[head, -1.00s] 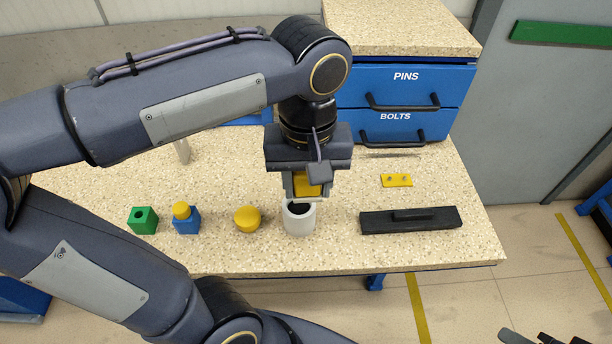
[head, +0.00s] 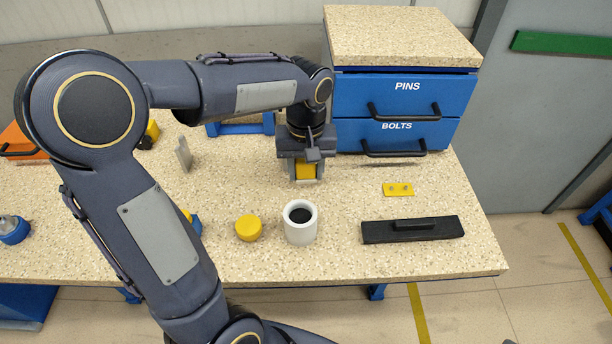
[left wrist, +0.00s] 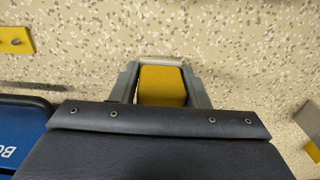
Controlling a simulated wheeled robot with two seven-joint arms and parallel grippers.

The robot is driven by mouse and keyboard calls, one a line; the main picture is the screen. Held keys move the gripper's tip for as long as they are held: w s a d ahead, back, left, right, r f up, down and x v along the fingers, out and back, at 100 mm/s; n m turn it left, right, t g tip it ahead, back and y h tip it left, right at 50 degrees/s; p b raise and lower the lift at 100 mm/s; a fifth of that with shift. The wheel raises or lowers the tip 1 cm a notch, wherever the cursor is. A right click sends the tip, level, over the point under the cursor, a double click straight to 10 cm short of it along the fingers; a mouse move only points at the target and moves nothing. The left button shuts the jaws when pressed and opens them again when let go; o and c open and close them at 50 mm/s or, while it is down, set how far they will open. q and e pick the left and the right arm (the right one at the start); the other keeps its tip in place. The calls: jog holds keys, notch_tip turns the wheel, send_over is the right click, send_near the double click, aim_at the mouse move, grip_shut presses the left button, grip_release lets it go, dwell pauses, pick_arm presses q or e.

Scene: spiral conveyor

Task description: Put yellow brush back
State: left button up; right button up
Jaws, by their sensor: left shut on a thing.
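My left gripper (head: 305,178) is shut on the yellow brush (head: 306,170), above the table behind the white cup and in front of the blue drawers. In the left wrist view the yellow block (left wrist: 162,85) sits between the two grey fingers, with a pale strip along its far edge. The fingers hide its sides. Whether its lower edge touches the table is unclear. My right gripper is not in view.
The white cup (head: 300,232) with a dark opening, a yellow round piece (head: 248,228), a black handled block (head: 412,230) and a yellow plate (head: 398,189) stand on the table. The blue drawers (head: 392,98) stand behind. My arm covers the left middle.

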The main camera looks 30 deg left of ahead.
aim_at(306, 177)
pick_arm(q)
notch_tip(306, 177, down, 2)
jog(key=shift+f, duration=0.25)
jog(key=shift+f, duration=0.1)
jog(key=shift+f, duration=0.15)
jog(key=o, duration=1)
